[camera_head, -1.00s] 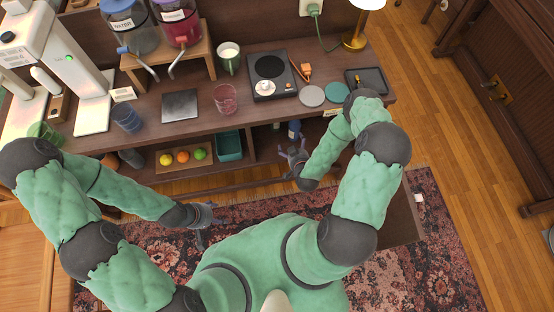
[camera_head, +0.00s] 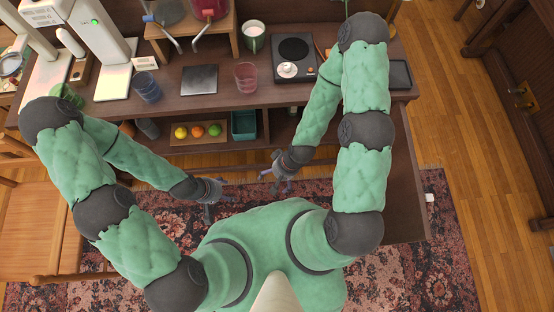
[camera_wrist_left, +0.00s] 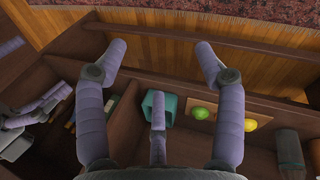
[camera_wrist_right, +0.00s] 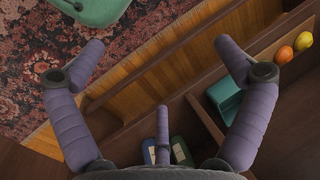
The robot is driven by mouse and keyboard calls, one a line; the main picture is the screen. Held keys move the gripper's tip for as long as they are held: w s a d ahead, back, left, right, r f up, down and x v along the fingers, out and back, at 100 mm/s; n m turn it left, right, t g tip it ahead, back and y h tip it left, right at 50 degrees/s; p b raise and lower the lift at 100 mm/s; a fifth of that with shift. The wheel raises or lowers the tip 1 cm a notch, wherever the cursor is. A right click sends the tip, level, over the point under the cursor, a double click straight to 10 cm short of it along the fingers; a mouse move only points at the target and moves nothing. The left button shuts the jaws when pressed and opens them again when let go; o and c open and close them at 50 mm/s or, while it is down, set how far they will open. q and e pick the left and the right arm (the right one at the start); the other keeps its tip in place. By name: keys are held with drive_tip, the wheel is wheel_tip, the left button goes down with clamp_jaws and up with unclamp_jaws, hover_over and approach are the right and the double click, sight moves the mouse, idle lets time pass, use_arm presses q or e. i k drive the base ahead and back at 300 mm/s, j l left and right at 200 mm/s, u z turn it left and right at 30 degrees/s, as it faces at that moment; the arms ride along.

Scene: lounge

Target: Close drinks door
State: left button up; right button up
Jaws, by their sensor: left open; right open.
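The drinks door (camera_head: 408,205) appears as a dark wooden panel standing open at the right end of the counter, reaching out over the rug. My right arm hides part of it in the head view. My right gripper (camera_head: 280,175) is open and empty in front of the shelf, well left of the door. Its open fingers also show in the right wrist view (camera_wrist_right: 158,45), with nothing between them. My left gripper (camera_head: 212,198) is open and empty, further left in front of the shelf. Its fingers are spread in the left wrist view (camera_wrist_left: 163,48).
Below are a fruit tray (camera_head: 197,140) and a teal bin (camera_head: 244,124). A wooden chair (camera_head: 40,220) stands left. A patterned rug (camera_head: 440,240) covers the floor.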

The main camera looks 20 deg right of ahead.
sight(404, 214)
drive_tip(key=k+l+u, duration=0.2)
drive_tip(key=k+l, duration=0.3)
drive_tip(key=k+l+u, duration=0.15)
drive_tip(key=k+l, duration=0.3)
drive_tip(key=k, duration=0.15)
drive_tip(key=k+l+u, duration=0.2)
drive_tip(key=k+l, duration=0.15)
drive_tip(key=k, duration=0.25)
drive_tip(key=k+l, duration=0.35)
drive_tip(key=l+z, duration=0.25)
drive_tip(key=i+l+z, duration=0.25)
drive_tip(key=k, duration=0.1)
